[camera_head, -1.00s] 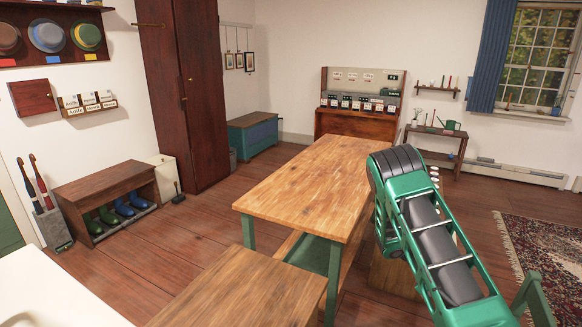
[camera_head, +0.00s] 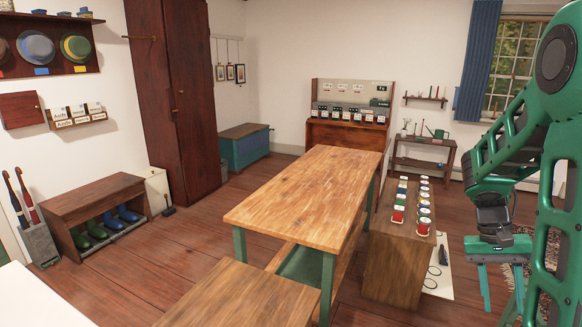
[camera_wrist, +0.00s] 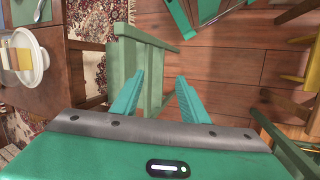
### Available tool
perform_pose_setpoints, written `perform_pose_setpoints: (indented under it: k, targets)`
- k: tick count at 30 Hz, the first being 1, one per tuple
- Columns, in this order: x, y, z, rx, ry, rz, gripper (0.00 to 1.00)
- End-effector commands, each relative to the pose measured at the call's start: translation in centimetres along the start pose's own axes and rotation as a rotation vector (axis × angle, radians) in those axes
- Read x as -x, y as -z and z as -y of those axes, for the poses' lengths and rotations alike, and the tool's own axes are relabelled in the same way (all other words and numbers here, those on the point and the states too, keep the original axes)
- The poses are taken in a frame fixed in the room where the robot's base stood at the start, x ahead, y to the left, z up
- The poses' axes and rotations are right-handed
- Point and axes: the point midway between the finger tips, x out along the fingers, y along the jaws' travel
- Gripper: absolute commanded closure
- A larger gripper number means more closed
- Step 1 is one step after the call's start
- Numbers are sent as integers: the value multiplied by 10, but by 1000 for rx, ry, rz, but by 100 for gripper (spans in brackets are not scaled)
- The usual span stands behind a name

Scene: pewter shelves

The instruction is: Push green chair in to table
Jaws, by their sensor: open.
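In the wrist view, a sage-green wooden chair (camera_wrist: 152,66) stands below my gripper (camera_wrist: 159,78). My gripper's two teal fingers are spread apart, with part of the chair showing between them. Nothing is visibly clamped, and I cannot tell whether the fingers touch the chair. The brown table (camera_wrist: 28,103) is at the left of that view, with the chair beside it. In the head view my gripper (camera_head: 502,285) hangs fingers down at the right edge. My arm hides much of that side.
A white plate (camera_wrist: 30,62) sits on the table. Other green (camera_wrist: 180,12) and yellow (camera_wrist: 298,78) furniture parts edge the wrist view. Bare floor (camera_wrist: 225,75) shows right of the chair. In the head view a wooden workbench (camera_head: 300,195) and a cabinet with cans (camera_head: 398,260) stand left of my arm.

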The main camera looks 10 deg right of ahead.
Motion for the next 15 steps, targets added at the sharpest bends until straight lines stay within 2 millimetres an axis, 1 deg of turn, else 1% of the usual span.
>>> perform_pose_setpoints:
  k: [1,6,15]
  targets:
    - [5,-11,-6,5,31,-11,59]
    - [17,-45,-22,31,122,-48,59]
    - [25,-106,-40,87,265,-130,59]
